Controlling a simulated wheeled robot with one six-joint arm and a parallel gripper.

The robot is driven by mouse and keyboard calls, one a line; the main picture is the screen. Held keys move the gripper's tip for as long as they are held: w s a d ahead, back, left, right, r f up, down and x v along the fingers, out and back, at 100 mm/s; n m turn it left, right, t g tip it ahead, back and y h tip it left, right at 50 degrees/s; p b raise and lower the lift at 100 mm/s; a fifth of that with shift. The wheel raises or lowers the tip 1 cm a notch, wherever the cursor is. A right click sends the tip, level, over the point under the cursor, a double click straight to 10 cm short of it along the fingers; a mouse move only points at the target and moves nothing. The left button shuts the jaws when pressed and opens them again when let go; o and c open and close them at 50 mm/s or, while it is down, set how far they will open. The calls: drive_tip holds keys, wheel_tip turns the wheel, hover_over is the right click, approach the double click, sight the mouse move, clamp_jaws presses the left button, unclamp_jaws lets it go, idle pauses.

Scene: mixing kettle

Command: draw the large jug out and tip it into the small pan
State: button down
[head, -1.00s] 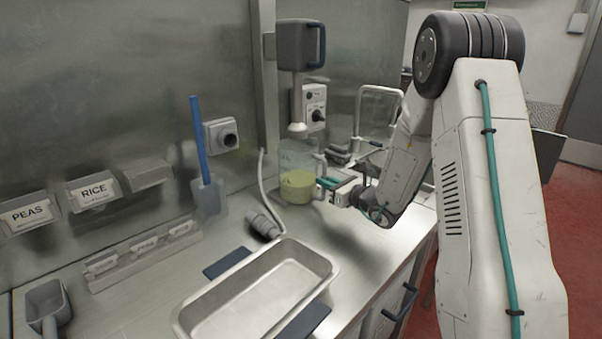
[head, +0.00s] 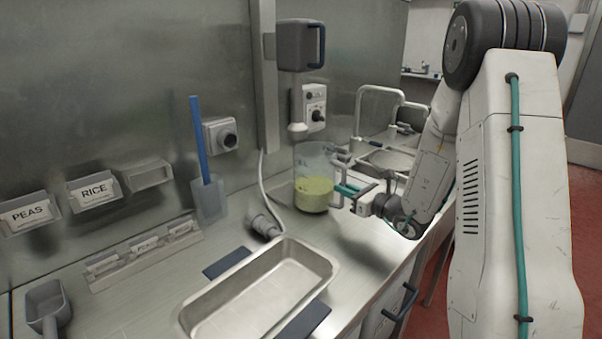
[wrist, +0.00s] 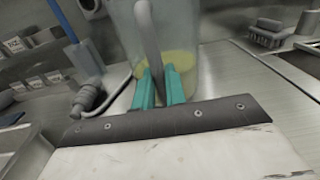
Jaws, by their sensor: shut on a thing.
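The large jug (head: 314,190) is clear and part filled with a yellow-green content. It stands close to upright near the counter, below the dispenser; I cannot tell whether its base touches the counter. My gripper (head: 345,190) is at the jug's right side, its teal fingers shut on the handle. In the wrist view the jug (wrist: 185,45) fills the upper middle, with the teal fingertips (wrist: 160,85) either side of the grey handle. The small pan (head: 316,262) is a rectangular metal tray at the front of the counter, empty.
A hose nozzle (head: 264,226) lies between jug and pan. A grey mixer head (head: 298,45) hangs on the wall above. A scoop (head: 47,303), label holders (head: 145,246) and a blue-handled spatula (head: 203,160) are at left. A sink (head: 388,160) is behind the arm.

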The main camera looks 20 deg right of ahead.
drive_tip(key=shift+v, duration=2.85)
drive_tip(key=shift+f, duration=0.2)
drive_tip(key=c, duration=0.9)
unclamp_jaws()
drive_tip(key=shift+f, duration=0.1)
drive_tip(key=shift+s, duration=0.1)
drive_tip(key=shift+v, duration=3.45)
